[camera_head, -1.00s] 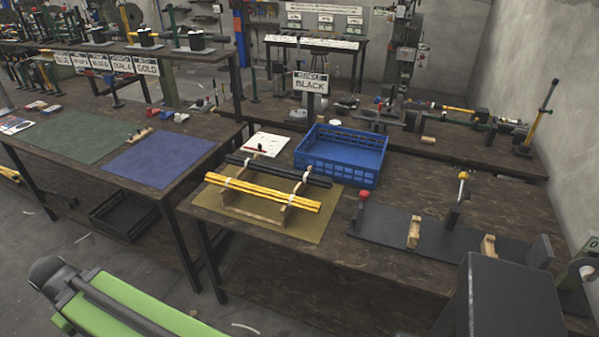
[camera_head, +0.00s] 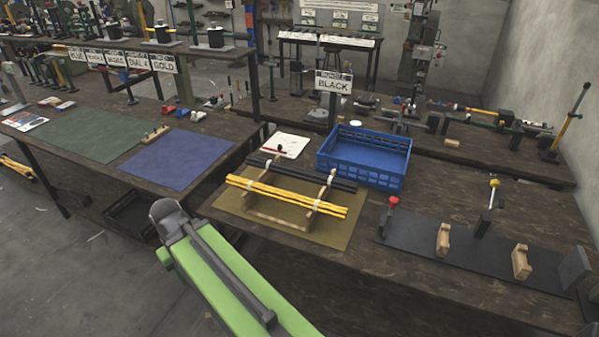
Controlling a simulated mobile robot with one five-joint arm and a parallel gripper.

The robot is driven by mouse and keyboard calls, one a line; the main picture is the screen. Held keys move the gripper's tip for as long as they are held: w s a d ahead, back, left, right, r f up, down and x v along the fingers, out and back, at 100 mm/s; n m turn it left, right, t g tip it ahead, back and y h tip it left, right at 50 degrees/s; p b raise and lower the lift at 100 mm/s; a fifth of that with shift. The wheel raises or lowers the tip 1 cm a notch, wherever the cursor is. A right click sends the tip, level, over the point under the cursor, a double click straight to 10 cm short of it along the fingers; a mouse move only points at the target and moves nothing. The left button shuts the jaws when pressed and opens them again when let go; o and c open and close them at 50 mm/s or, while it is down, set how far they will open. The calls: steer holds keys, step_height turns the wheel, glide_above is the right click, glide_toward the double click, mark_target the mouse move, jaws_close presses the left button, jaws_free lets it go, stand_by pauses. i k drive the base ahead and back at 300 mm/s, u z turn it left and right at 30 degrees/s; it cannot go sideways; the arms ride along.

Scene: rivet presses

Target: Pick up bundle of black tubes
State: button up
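The bundle of black tubes (camera_head: 297,173) lies across the back of a wooden rack (camera_head: 258,213) on the right-hand workbench. Pale ties show around the bundle. A bundle of yellow tubes (camera_head: 285,196) lies parallel in front of it on the same rack. My green and grey arm link (camera_head: 215,270) reaches up from the bottom edge, left of and in front of the rack. It is apart from both bundles. My gripper is not in view, so its state does not show.
An olive mat (camera_head: 330,232) lies under the rack. An empty-looking blue crate (camera_head: 365,172) stands behind right, beside the BLACK sign (camera_head: 333,83). A dark fixture plate (camera_head: 470,258) with wooden holders and knobbed levers is to the right. A blue mat (camera_head: 178,158) lies left.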

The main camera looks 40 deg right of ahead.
mark_target(302, 174)
steer(key=i, duration=1.6)
steer(key=u, duration=0.05)
